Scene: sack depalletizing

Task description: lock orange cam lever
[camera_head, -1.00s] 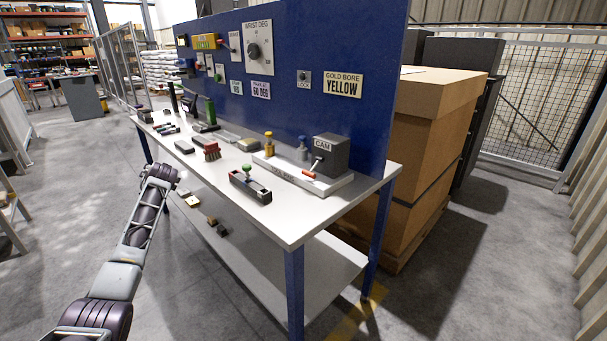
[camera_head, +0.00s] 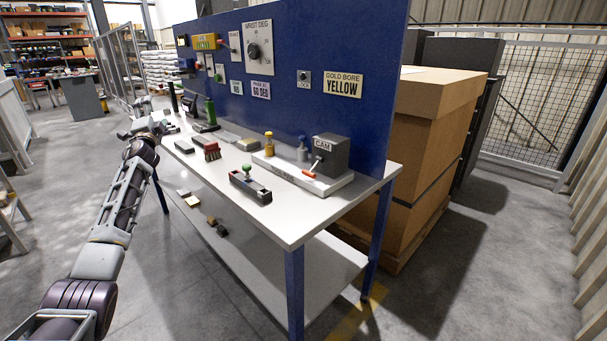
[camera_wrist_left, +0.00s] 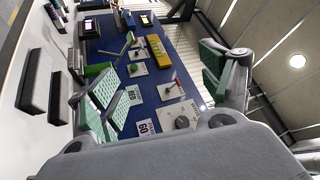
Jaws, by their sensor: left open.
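The orange cam lever (camera_head: 309,174) sticks out low from the front of the dark grey box marked CAM (camera_head: 333,156), on a white base plate near the table's right end. It slants down to the left. The lever does not show in the left wrist view. My left gripper (camera_head: 150,120) is at the far left end of the table, well away from the lever. In the left wrist view its green-padded fingers (camera_wrist_left: 160,80) are wide apart with nothing between them. My right gripper is not in view.
The white table (camera_head: 290,225) carries a black tray with a green knob (camera_head: 249,186), a red brush (camera_head: 207,150) and yellow (camera_head: 268,143) and blue-grey bottles near the CAM box. A blue panel (camera_head: 300,45) with dials and labels stands behind. A large carton (camera_head: 425,150) stands to the right.

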